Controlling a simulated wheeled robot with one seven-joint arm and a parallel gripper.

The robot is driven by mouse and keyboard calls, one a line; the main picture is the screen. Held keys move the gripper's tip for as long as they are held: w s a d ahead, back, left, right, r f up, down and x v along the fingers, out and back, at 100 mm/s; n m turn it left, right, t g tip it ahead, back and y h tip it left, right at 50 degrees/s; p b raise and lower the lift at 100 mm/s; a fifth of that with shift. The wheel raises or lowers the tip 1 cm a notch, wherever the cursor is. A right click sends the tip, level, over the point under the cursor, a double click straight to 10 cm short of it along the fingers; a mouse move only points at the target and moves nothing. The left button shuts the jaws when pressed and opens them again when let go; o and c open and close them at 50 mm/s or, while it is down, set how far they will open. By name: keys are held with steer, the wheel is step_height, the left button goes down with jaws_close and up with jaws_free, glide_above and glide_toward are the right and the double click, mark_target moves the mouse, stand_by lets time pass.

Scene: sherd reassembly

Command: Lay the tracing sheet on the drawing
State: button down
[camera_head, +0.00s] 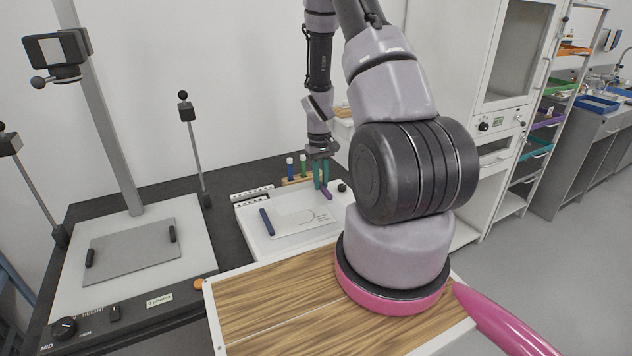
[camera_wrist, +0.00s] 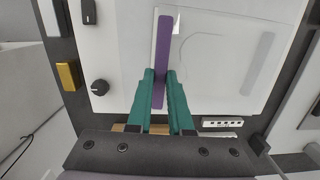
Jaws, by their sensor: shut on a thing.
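My gripper (camera_head: 321,174) is shut on a narrow purple strip (camera_head: 326,193), which stands between the teal fingers in the wrist view (camera_wrist: 160,62). The strip runs along one edge of a clear, faint tracing sheet (camera_wrist: 215,85). The drawing (camera_head: 296,222) is a pale sheet with a thin curved outline and small print on the white board. The outline shows through or beside the tracing sheet in the wrist view. I cannot tell whether the tracing sheet touches the drawing.
The white board (camera_head: 252,238) has a black knob (camera_head: 342,187) at its right. Blue- and green-bodied bottles (camera_head: 303,165) stand behind it. A copy stand with a grey plate (camera_head: 130,252) is at left. A wood-topped surface (camera_head: 270,310) lies in front.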

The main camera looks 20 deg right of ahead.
mark_target(321, 207)
stand_by(0.3)
steer(key=shift+f, duration=2.9)
steer(key=shift+f, duration=0.45)
steer(key=shift+c, duration=1.3)
jaws_free()
steer(key=shift+a+r, duration=0.1)
steer(key=shift+r, duration=3.4)
